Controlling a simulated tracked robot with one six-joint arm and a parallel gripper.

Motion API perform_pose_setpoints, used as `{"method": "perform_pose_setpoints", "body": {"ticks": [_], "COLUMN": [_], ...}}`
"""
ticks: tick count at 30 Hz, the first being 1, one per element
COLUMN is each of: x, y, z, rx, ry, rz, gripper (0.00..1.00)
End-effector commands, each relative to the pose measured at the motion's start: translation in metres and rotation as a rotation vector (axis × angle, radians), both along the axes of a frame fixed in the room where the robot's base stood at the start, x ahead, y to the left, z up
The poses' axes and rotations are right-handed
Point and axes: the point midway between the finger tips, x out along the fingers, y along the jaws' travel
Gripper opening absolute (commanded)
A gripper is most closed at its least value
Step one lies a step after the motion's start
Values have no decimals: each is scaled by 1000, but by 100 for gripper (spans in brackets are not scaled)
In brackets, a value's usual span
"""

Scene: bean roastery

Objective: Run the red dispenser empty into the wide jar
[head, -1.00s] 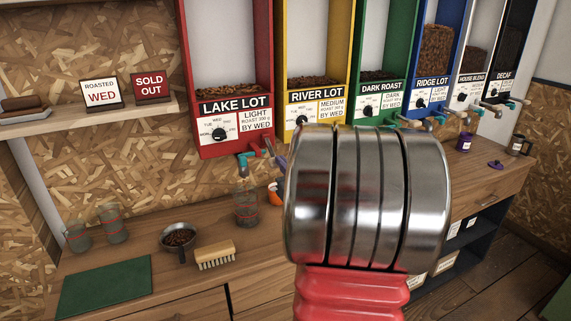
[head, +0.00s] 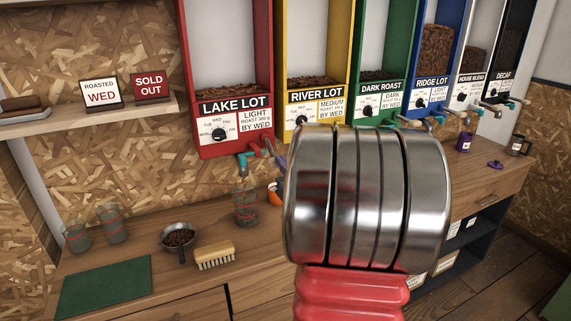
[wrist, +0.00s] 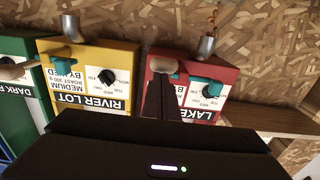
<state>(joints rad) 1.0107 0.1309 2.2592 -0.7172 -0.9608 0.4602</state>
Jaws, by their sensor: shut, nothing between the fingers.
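The red dispenser (head: 221,150), labelled LAKE LOT, holds a low layer of beans behind its window. Its teal valve (head: 247,157) and grey spout also show in the wrist view (wrist: 205,47), which is upside down. Small brown specks, possibly beans, show just past that spout's mouth. A clear jar (head: 246,207) with a red line stands below the spout; I cannot tell whether it is the wide jar. My gripper (wrist: 163,66) is shut and empty, its tips close beside the red dispenser's teal handle (wrist: 207,86); contact is unclear. My arm hides the gripper in the head view.
Two more glass jars (head: 77,238) stand at the counter's left. A metal cup of beans (head: 178,240), a brush (head: 215,255) and a green mat (head: 103,288) lie nearby. The yellow dispenser (head: 316,110) and several others stand to the right.

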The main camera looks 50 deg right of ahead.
Motion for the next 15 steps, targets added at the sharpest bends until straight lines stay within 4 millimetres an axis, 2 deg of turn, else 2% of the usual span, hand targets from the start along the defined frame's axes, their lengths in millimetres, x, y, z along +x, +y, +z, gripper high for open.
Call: {"method": "perform_pose_setpoints", "body": {"ticks": [1, 5, 11, 15], "x": [0, 0, -4, -9], "y": [2, 3, 6, 10], "z": [-17, -16, -2, 17], "rx": [23, 23, 17, 7], "ry": [30, 29, 22, 11], "rz": [2, 2, 4, 5], "gripper": [0, 0, 0, 0]}}
